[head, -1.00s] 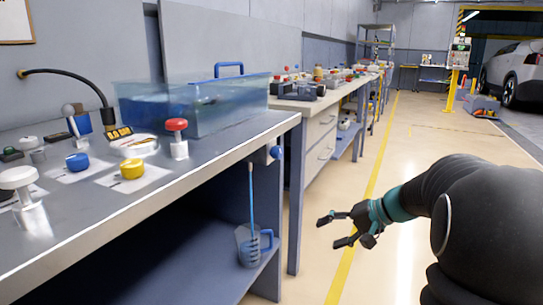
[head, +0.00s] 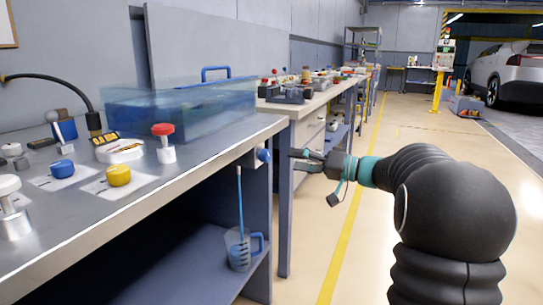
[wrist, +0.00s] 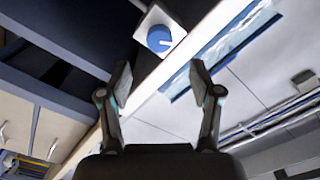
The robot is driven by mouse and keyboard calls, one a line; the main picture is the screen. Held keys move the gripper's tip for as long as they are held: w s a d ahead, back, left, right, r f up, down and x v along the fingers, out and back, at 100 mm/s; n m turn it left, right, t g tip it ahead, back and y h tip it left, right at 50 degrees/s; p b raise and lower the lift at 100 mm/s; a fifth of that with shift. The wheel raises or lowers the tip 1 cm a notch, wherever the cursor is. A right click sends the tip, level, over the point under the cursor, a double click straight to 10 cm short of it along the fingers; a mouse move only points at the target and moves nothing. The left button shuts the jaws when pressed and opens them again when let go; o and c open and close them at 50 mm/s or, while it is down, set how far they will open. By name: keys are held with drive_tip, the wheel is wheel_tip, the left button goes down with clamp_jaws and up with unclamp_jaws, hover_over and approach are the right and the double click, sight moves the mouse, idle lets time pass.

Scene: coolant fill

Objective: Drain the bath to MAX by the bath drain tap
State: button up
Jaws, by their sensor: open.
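The bath (head: 175,108) is a clear tank of blue liquid with a blue handle, at the back of the steel bench. I cannot read a MAX mark or judge the level against one. A blue round knob (head: 264,155), which looks like the bath drain tap, sits at the bench's right end; it also shows in the wrist view on a white plate (wrist: 159,39). My gripper (head: 301,160) is open and empty, to the right of the knob and apart from it. In the wrist view the knob lies beyond the open fingers, roughly centred between them.
A jug (head: 238,252) with a blue handle stands on the lower shelf under a thin blue tube (head: 240,198). A red-topped knob (head: 163,143) and blue and yellow knobs are on the bench (head: 180,180). A second bench (head: 310,105) stands behind.

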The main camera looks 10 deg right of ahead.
sight(269, 156)
drive_tip(key=x, duration=0.8)
drive_tip(key=shift+a+p, duration=0.1)
drive_tip(key=shift+p, duration=0.25)
drive_tip(key=c, duration=1.1)
